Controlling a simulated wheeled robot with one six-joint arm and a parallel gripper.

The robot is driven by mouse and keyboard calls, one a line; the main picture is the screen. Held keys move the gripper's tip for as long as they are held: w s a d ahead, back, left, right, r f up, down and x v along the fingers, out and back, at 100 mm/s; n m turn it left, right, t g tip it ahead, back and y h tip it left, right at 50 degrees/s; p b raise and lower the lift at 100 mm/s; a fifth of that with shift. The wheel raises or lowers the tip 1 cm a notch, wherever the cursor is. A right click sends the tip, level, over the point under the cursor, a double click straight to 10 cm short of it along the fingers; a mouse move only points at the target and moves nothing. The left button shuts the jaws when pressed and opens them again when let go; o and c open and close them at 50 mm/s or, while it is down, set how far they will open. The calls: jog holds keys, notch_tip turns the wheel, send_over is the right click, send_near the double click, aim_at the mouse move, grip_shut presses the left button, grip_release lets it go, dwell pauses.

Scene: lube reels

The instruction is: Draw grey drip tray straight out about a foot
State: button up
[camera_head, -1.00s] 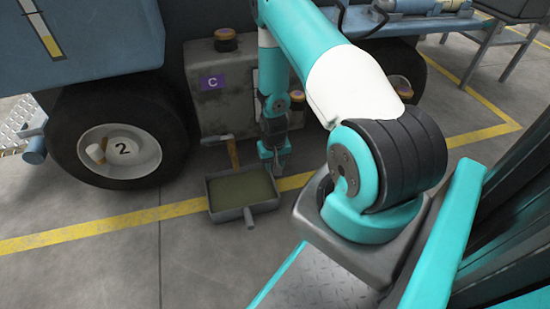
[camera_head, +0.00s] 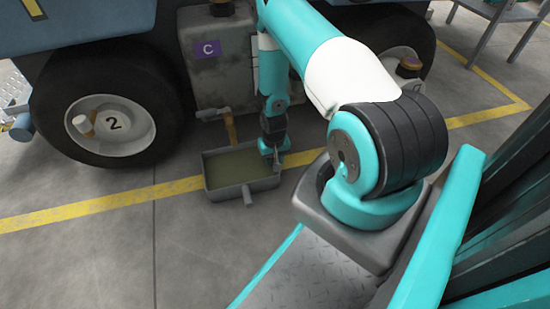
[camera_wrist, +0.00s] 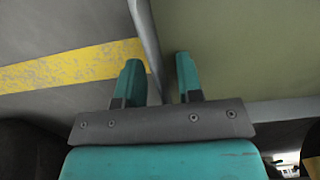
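The grey drip tray (camera_head: 212,193) lies on the floor below the tank marked C, across the yellow line, with dark greenish liquid in it. A short grey handle (camera_head: 247,197) sticks out from its front side. My gripper (camera_head: 277,162) is at the tray's right wall, near the back corner. In the wrist view my gripper (camera_wrist: 158,70) is open, with one finger on each side of the tray's thin wall (camera_wrist: 148,40). Contact cannot be told.
A tap with a brownish lower part (camera_head: 231,128) hangs over the tray's back edge. The tank (camera_head: 215,80) stands behind, between wheel 2 (camera_head: 112,125) and another wheel at right. Floor in front of and left of the tray (camera_head: 190,250) is clear. My base is at lower right.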

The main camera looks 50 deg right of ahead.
grip_shut()
dwell(1.3)
